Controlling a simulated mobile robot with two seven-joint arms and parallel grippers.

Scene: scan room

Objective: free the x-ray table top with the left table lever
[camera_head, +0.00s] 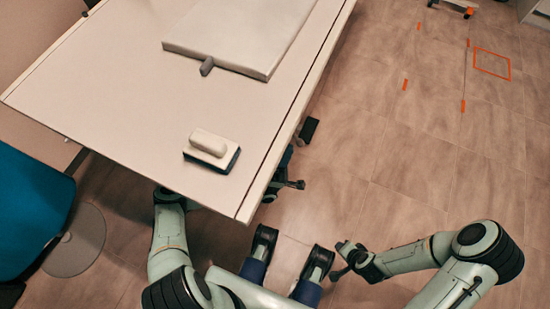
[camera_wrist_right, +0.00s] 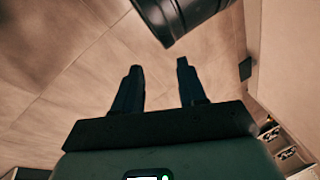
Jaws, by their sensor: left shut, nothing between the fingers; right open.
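The x-ray table top (camera_head: 110,85) is a broad pale slab with a darker rail along its right edge. A small black block (camera_head: 308,130) juts out beside that edge; I cannot tell whether it is the left table lever. My left arm passes under the near end of the table. My left gripper (camera_head: 297,184) shows just outside the right edge, nearer than the black block and apart from it. It is shut and empty. My right gripper (camera_head: 341,260) is over the floor, away from the table. In the right wrist view its fingers (camera_wrist_right: 158,78) are apart, with nothing between them.
A thick pale panel (camera_head: 240,30) with a grey knob (camera_head: 207,66) lies on the table's far part. A white-handled block with a dark base (camera_head: 211,151) sits nearer. A blue seat (camera_head: 30,210) stands left.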

